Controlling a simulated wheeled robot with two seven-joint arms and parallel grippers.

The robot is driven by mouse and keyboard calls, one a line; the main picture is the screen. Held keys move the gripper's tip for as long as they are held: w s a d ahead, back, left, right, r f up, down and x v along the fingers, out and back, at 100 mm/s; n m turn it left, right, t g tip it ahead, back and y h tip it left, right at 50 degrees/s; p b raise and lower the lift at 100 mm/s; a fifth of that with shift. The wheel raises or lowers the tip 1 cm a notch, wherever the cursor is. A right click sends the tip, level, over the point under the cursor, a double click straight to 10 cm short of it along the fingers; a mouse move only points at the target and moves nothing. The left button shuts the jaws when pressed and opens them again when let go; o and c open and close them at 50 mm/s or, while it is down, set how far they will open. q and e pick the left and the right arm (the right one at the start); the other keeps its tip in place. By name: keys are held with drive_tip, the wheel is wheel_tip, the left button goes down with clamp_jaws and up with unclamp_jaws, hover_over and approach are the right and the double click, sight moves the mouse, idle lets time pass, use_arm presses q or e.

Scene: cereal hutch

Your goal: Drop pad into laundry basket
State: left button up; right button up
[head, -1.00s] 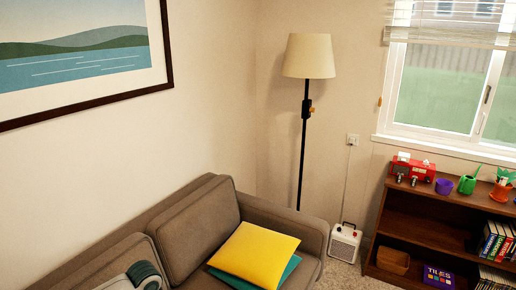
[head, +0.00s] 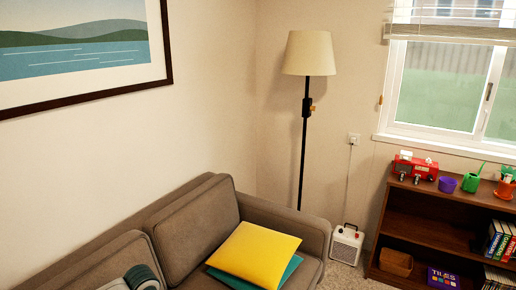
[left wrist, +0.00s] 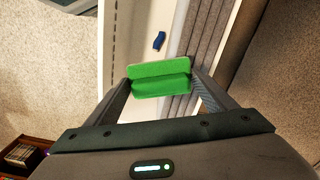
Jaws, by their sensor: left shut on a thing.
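A green pad (left wrist: 161,77) is in the left wrist view, clamped between the two fingers of my left gripper (left wrist: 163,88). The gripper is shut on it and holds it above a white surface (left wrist: 136,50). In the head view only a grey and dark green part of my left arm shows at the bottom left edge. The gripper and pad are out of that view. I cannot make out a laundry basket in either view. My right gripper is in neither view.
A small blue object (left wrist: 159,41) lies on the white surface, beside a grey ribbed thing (left wrist: 205,40). Carpet (left wrist: 50,70) is at left. A sofa (head: 195,230) with yellow (head: 255,250) cushion, lamp (head: 308,55), white heater (head: 346,244) and bookshelf (head: 425,225) stand beyond.

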use_arm(q)
drive_tip(key=o, duration=1.1)
drive_tip(key=shift+o, duration=0.2)
drive_tip(key=shift+r, duration=0.1)
drive_tip(key=shift+r, duration=0.5)
wheel_tip(320, 180, up, 16)
drive_tip(key=b, duration=0.2)
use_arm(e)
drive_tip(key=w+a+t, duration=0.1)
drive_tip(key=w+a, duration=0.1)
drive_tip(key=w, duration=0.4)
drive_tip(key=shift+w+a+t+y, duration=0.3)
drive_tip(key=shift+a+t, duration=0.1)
use_arm(q)
drive_tip(key=shift+r, duration=0.1)
